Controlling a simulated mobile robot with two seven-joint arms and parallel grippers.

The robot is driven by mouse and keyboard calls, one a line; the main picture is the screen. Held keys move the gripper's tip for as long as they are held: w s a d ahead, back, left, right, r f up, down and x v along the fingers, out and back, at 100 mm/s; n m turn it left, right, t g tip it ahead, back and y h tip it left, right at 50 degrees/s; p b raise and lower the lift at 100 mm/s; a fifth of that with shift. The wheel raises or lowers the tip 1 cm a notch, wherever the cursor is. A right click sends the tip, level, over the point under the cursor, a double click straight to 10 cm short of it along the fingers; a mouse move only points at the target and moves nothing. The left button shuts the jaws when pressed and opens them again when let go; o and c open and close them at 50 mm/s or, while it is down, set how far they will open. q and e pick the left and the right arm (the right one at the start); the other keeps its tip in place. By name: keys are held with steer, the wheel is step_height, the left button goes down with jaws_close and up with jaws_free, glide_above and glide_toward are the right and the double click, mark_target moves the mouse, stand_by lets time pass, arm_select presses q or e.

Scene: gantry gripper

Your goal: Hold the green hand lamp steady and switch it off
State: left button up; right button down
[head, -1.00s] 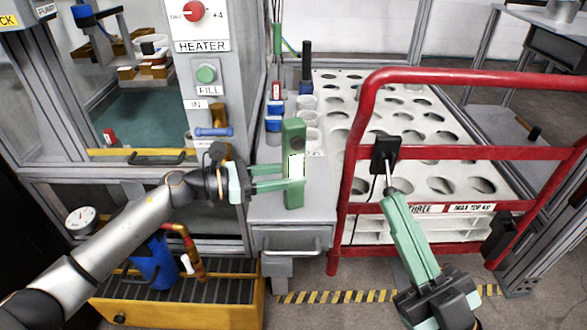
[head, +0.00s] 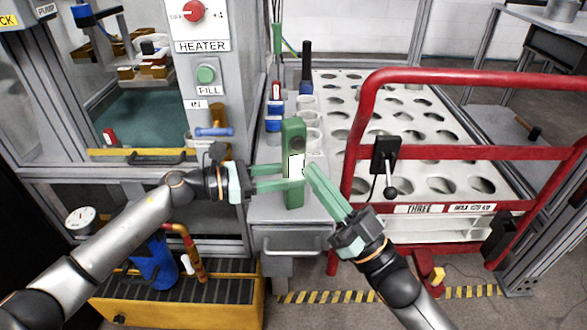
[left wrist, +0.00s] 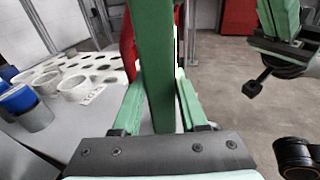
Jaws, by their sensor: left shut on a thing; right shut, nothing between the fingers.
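The green hand lamp (head: 293,132) stands upright above the grey drawer cabinet, with a bright white panel on its front. It also shows as a green bar in the left wrist view (left wrist: 153,50). My left gripper (head: 292,177) is shut on the lamp's body from the left, one finger on each side in the left wrist view (left wrist: 159,95). My right gripper (head: 308,168) is shut and empty, its fingertips at the right edge of the white panel. I cannot tell whether they touch it. They cover part of the panel, and no switch is clearly visible.
A red-railed cart (head: 450,76) with a black box and lever (head: 386,155) stands at right. A white rack (head: 425,125) with round holes lies behind its rails. Cups and blue-capped containers (head: 274,115) stand behind the lamp. The heater panel (head: 200,70) rises at left.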

mark_target(287, 134)
steer(key=shift+w+a, duration=0.25)
steer(key=shift+w, duration=0.5)
steer(key=shift+w+a, duration=0.2)
steer(key=shift+w, duration=0.6)
steer(key=shift+w+a, duration=0.25)
steer(key=shift+w, duration=0.5)
steer(key=shift+w, duration=0.15)
steer(key=shift+w+a, duration=0.15)
steer(key=shift+w, duration=0.15)
steer(key=shift+s, duration=0.1)
stand_by(0.3)
steer(key=shift+s, duration=0.35)
steer(key=shift+s+d, duration=0.1)
steer(key=shift+d, duration=0.1)
steer(key=s, duration=0.2)
steer(key=s+d, duration=0.1)
steer(key=s, duration=0.2)
steer(key=shift+s+d, duration=0.3)
steer(key=shift+d, duration=0.05)
